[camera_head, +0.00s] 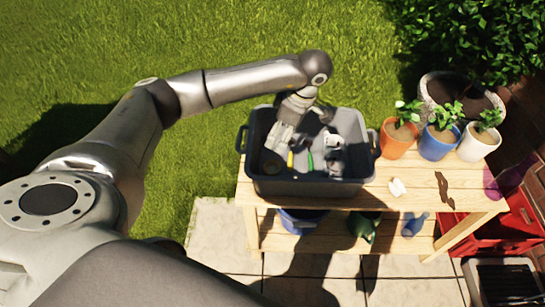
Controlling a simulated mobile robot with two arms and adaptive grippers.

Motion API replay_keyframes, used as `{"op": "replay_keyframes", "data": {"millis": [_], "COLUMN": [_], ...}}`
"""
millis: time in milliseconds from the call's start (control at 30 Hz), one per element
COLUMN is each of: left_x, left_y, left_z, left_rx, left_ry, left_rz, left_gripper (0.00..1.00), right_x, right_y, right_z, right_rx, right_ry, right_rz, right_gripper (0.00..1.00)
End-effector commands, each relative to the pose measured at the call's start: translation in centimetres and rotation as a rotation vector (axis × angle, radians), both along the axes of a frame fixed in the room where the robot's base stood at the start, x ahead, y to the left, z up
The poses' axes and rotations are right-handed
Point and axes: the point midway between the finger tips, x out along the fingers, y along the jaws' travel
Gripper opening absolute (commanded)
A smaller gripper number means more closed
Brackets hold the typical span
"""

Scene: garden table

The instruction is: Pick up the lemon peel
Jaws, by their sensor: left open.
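My left arm reaches over the dark grey tub (312,188) on the wooden table. My left gripper (277,155) is open and points down into the left part of the tub. A small yellow strip (290,160) shows inside the tub, just right of the gripper. I cannot tell whether it is the lemon peel. A crumpled whitish piece (397,187) lies on the table right of the tub, and I cannot tell what it is. My right gripper is not in view.
Orange (396,148), blue (436,150) and white (475,151) plant pots stand at the table's back right. A dark brown thin thing (444,190) lies on the table (420,205). Grey-white and green things lie in the tub. Red crates (515,225) stand at the right.

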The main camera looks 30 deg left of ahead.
Motion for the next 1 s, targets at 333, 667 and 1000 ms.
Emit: {"op": "replay_keyframes", "data": {"millis": [333, 667, 1000], "left_x": [0.0, -0.2, -0.2], "left_y": [0.0, 1.1, 2.1], "left_z": [-6.4, -10.5, -13.7], "left_rx": [-0.001, 0.000, 0.000], "left_ry": [-0.001, 0.003, 0.002], "left_rz": [0.000, 0.002, 0.003], "left_gripper": [0.71, 0.71, 0.71], "right_x": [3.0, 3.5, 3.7], "right_y": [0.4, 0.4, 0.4], "right_z": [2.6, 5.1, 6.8], "right_rx": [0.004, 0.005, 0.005], "right_ry": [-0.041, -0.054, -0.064], "right_rz": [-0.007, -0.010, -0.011], "right_gripper": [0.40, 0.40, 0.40]}}
